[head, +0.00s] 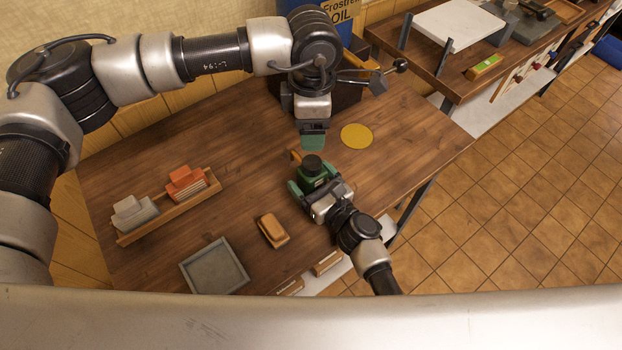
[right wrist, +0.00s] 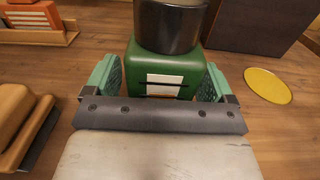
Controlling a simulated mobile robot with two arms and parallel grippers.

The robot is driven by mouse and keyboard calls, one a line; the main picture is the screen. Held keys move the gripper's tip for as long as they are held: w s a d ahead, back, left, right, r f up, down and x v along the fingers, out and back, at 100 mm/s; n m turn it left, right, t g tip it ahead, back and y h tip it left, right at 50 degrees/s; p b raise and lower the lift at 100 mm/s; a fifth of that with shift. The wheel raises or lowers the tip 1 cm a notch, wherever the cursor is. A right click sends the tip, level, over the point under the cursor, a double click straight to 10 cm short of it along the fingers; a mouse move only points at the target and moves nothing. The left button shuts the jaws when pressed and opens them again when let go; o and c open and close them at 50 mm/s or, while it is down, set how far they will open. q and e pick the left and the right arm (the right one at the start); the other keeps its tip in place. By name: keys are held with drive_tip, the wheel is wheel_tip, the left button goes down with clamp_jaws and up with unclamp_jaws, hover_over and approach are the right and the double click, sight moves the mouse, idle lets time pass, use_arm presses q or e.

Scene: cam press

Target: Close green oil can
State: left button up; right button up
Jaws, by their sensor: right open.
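The green oil can (right wrist: 160,62) stands upright on the wooden table, with a black cap (right wrist: 172,25) on top and a pale label on its side. In the head view the cap (head: 312,164) shows above the can. My right gripper (right wrist: 160,84) is open, with one green finger on each side of the can. Small gaps seem to remain between pads and can. My left gripper (head: 313,141) points down just behind the can in the head view. Its fingers are seen from the side, so their opening is hidden.
A yellow disc (head: 356,136) lies right of the left gripper. A grey tray (head: 214,267), a brown brush-like block (head: 273,230) and a wooden rack (head: 165,213) with orange and grey pieces occupy the left and front. A dark box stands behind my left gripper.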

use_arm(q)
wheel_tip(320, 180, down, 2)
drive_tip(key=shift+f+b, duration=0.1)
drive_tip(key=shift+b, duration=1.05)
use_arm(e)
drive_tip(key=v, duration=1)
drive_tip(key=shift+s+f, duration=0.1)
drive_tip(key=shift+s+d, duration=0.2)
drive_tip(key=shift+s, duration=0.05)
